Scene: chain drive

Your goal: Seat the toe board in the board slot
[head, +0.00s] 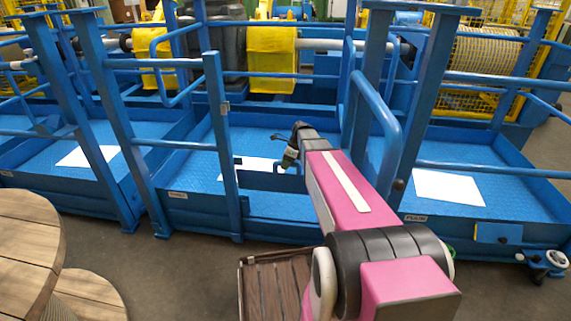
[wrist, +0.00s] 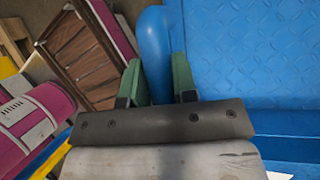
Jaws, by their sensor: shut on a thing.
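My gripper (head: 289,160) reaches over the front of the middle blue bay in the head view. In the wrist view its green-padded fingers (wrist: 159,78) are closed around a rounded blue piece (wrist: 153,40). This piece appears to be part of the toe board, a dark blue panel (head: 262,180) beneath the gripper in the head view. The board is held above the bay's front edge (head: 280,232), beside the blue post at its left. My arm hides its right end. I cannot make out the board slot itself.
Blue posts (head: 224,150) and a looped blue rail (head: 390,130) flank the opening. A white sheet (head: 240,165) lies on the treadplate deck. A brown slatted wooden thing (head: 275,290) stands in front. A wooden cable reel (head: 25,240) is at the left.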

